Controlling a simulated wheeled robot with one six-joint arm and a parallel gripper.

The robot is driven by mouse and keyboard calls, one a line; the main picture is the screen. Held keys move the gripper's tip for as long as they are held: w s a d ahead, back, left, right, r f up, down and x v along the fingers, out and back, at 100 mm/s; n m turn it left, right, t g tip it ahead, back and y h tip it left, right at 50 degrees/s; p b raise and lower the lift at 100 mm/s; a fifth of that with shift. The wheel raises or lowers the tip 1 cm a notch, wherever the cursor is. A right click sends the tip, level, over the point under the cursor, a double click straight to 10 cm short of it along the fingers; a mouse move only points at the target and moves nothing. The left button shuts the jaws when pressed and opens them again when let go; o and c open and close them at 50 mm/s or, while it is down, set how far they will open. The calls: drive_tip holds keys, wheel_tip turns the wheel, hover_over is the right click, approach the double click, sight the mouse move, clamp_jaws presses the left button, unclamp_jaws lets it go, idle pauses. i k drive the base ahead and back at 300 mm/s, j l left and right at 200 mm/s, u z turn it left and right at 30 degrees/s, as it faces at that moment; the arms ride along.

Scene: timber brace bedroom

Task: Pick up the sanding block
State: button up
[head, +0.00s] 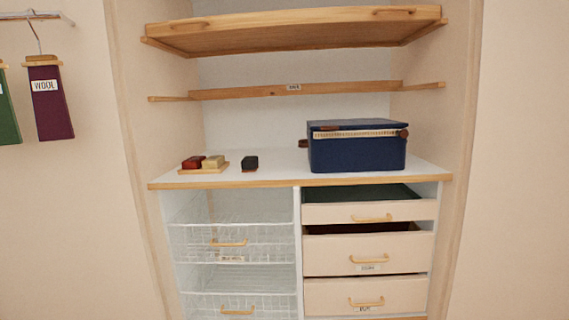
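Several small block-like things lie on the left of a white countertop (277,173) with a wooden front edge. A dark red block (192,162) and a tan block (213,162) sit side by side on a thin wooden board (204,170). A black block (250,163) stands apart, just right of the board. At this size I cannot tell for certain which of them is the sanding block. My gripper is not in view.
A navy box (357,149) fills the counter's right side, with a small dark thing (303,144) partly behind it. A wooden shelf (295,30) and rail (295,90) hang above. Below are wire baskets (230,243) and slightly open drawers (369,211). Alcove walls flank the counter.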

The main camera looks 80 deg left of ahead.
sight(250, 164)
drive_tip(key=u, duration=2.75)
